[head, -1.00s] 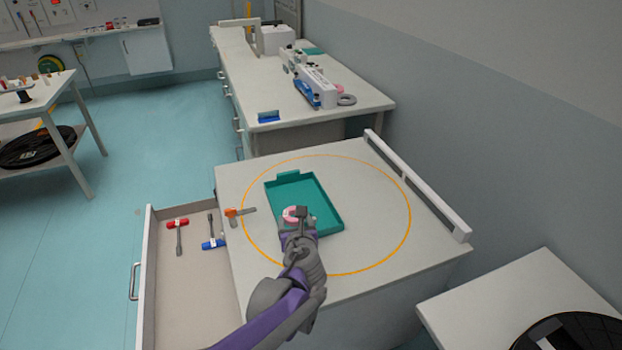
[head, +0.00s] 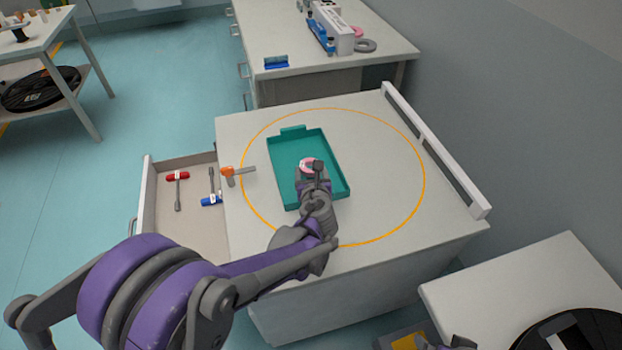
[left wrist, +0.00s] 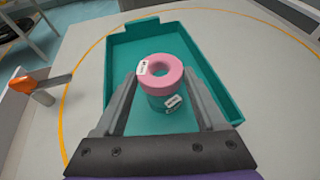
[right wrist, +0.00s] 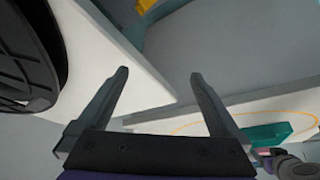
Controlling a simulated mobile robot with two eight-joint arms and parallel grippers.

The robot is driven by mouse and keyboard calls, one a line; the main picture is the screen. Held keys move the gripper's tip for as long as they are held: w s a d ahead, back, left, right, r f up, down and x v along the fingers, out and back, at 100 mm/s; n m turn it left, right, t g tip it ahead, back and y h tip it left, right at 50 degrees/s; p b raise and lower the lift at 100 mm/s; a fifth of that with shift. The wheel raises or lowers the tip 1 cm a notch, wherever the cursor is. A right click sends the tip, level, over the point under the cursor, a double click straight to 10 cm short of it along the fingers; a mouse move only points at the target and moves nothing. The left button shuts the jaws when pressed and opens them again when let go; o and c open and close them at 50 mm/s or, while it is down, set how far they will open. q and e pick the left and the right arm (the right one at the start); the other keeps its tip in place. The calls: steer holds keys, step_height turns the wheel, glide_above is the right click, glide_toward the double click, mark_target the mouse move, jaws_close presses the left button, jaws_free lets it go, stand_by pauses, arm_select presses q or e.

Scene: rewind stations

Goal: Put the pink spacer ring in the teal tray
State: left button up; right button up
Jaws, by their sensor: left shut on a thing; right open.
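The teal tray (head: 284,176) lies on the near worktop, inside an orange outline; it also fills the middle of the left wrist view (left wrist: 213,75). My left gripper (head: 313,170) is over the tray, its fingers either side of the pink spacer ring (left wrist: 160,73). The ring also shows in the head view (head: 306,164). A teal round part with a white label (left wrist: 170,103) shows directly under the ring; whether it touches the tray floor I cannot tell. My right gripper (right wrist: 158,78) is open and empty, away from the tray.
An orange-handled tool (head: 238,173) lies left of the tray. An open drawer (head: 180,220) holds red- and blue-handled tools. A white rail (head: 437,150) edges the worktop's right side. A black reel (head: 575,335) sits on the lower right table. The back bench (head: 330,62) holds other items.

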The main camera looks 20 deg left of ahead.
arm_select(q)
steer(key=shift+f+b, duration=0.3)
steer(key=shift+f, duration=1.4)
steer(key=shift+f+b, duration=0.3)
steer(key=o, duration=1.3)
steer(key=shift+r, duration=0.1)
